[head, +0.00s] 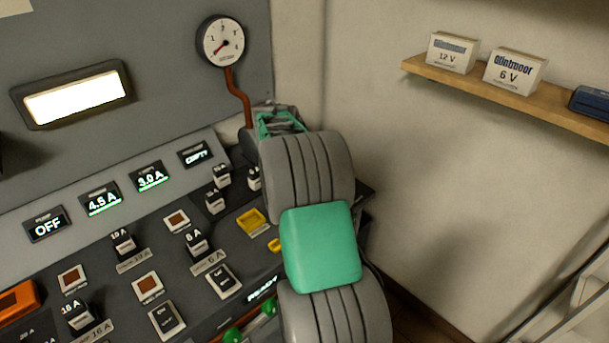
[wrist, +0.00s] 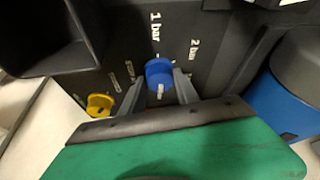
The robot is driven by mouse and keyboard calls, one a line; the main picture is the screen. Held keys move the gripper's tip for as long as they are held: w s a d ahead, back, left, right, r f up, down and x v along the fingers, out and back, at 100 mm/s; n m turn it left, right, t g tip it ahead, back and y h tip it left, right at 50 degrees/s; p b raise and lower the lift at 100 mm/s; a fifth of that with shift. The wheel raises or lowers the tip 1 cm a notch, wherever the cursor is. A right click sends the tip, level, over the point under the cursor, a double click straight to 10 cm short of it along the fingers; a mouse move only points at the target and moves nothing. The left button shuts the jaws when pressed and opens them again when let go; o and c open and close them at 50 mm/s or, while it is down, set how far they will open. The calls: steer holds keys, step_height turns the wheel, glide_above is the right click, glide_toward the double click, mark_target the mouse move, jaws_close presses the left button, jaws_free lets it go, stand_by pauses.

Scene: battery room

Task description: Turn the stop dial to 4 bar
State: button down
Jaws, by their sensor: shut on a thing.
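In the wrist view a round blue dial (wrist: 159,74) sits on a dark panel, with a pale mark on its lower side. I take it to be the stop dial. White labels "1 bar" and "2 bar" stand above it and to its upper right; smaller lettering to its left is hard to read. My gripper (wrist: 160,88) is shut on the blue dial, one grey finger on each side. No "4 bar" label can be read. In the head view my arm hides the dial and the fingers.
A yellow knob (wrist: 99,104) is left of the dial in the wrist view, and a blue cylinder (wrist: 282,108) is at the right. In the head view a gauge (head: 222,41) has its red needle at lower left. A wooden shelf (head: 500,91) holds boxes on the right wall.

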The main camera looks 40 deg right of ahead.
stand_by(0.3)
steer(key=c, duration=0.9)
jaws_free()
steer(key=v, duration=0.7)
steer(key=shift+r, duration=0.35)
steer(key=shift+a, duration=0.2)
